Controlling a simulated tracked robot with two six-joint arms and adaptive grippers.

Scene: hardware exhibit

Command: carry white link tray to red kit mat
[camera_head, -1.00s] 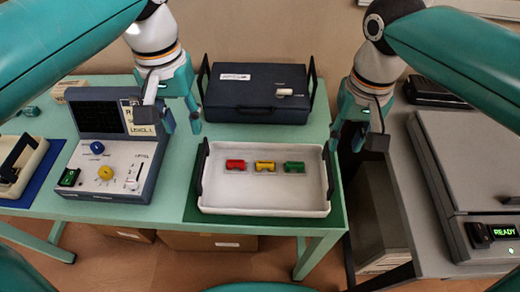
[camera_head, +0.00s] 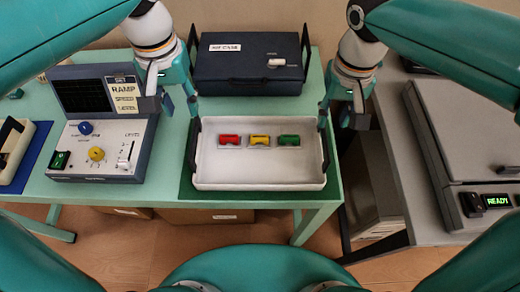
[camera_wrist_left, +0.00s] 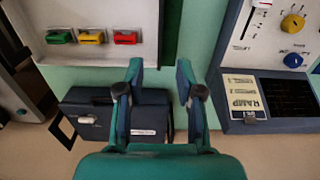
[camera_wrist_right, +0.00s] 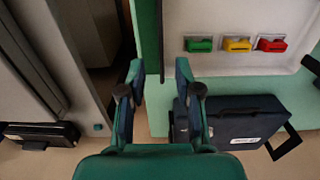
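The white link tray (camera_head: 212,178) lies on a green mat (camera_head: 187,192) on the table, with a dark upright handle at its left and right ends. It holds a red, a yellow and a green link (camera_head: 289,140). My left gripper (camera_head: 180,105) is open and empty beyond the tray's left handle (camera_head: 192,143). My right gripper (camera_head: 333,118) is open and empty near the right handle (camera_head: 324,148). In the left wrist view (camera_wrist_left: 159,68) and right wrist view (camera_wrist_right: 160,68) each finger gap lines up with a handle, apart from it. No red mat is in view.
A dark blue case (camera_head: 250,70) stands just behind the tray. A control panel device (camera_head: 100,130) is to the left, beside a tray on a blue mat (camera_head: 27,165). A grey machine (camera_head: 440,140) with a READY display stands to the right, across a gap.

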